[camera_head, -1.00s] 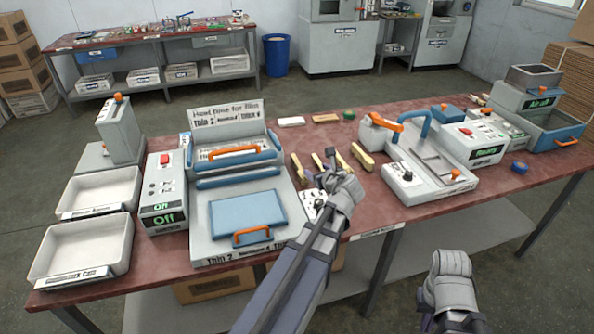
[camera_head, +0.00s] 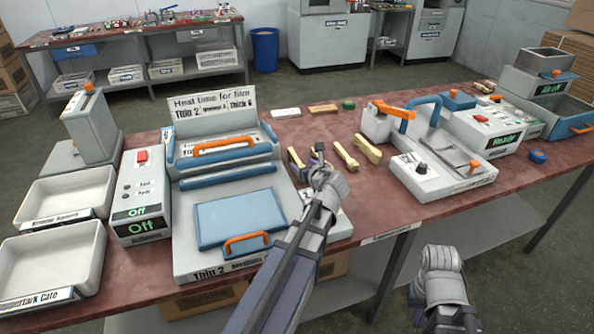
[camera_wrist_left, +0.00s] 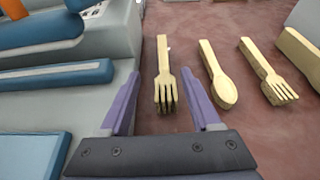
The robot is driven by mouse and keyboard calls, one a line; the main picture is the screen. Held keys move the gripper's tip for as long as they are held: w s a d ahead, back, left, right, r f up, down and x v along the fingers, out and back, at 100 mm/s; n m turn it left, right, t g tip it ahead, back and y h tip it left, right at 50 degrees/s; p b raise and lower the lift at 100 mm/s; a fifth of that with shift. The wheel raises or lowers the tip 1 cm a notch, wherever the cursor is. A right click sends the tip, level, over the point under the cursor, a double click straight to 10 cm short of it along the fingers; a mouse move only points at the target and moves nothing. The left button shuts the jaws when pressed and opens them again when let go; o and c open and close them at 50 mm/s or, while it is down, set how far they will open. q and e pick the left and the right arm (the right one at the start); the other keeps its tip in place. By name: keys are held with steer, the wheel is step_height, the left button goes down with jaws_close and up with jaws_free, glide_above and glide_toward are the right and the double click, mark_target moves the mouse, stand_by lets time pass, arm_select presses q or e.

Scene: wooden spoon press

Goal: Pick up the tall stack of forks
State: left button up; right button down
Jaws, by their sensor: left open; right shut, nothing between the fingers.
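Pale wooden utensils lie in a row on the red bench. In the left wrist view a thick fork stack (camera_wrist_left: 164,88) is at the left, a spoon (camera_wrist_left: 220,80) is beside it, another fork stack (camera_wrist_left: 267,72) follows, and a thick wooden piece (camera_wrist_left: 302,55) is cut off at the right edge. I cannot tell for certain which stack is tallest. My left gripper (camera_head: 318,154) is open and empty, with its purple fingers (camera_wrist_left: 162,84) either side of the left fork stack's line. In the head view it partly hides the row. Only part of my right arm shows; its fingers are hidden.
A grey heating press (camera_head: 182,230) with a blue plate (camera_head: 240,217) stands close left of the utensils. A grey machine with an orange handle (camera_head: 395,110) stands to the right. White trays (camera_head: 50,262) are at the far left.

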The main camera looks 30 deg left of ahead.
mark_target(300, 163)
arm_select(q)
steer(key=shift+w+a+f, duration=0.1)
steer(key=shift+f, duration=0.45)
steer(key=shift+b+x, duration=1.85)
steer(key=shift+x, duration=2.05)
steer(key=shift+w, duration=0.15)
jaws_close()
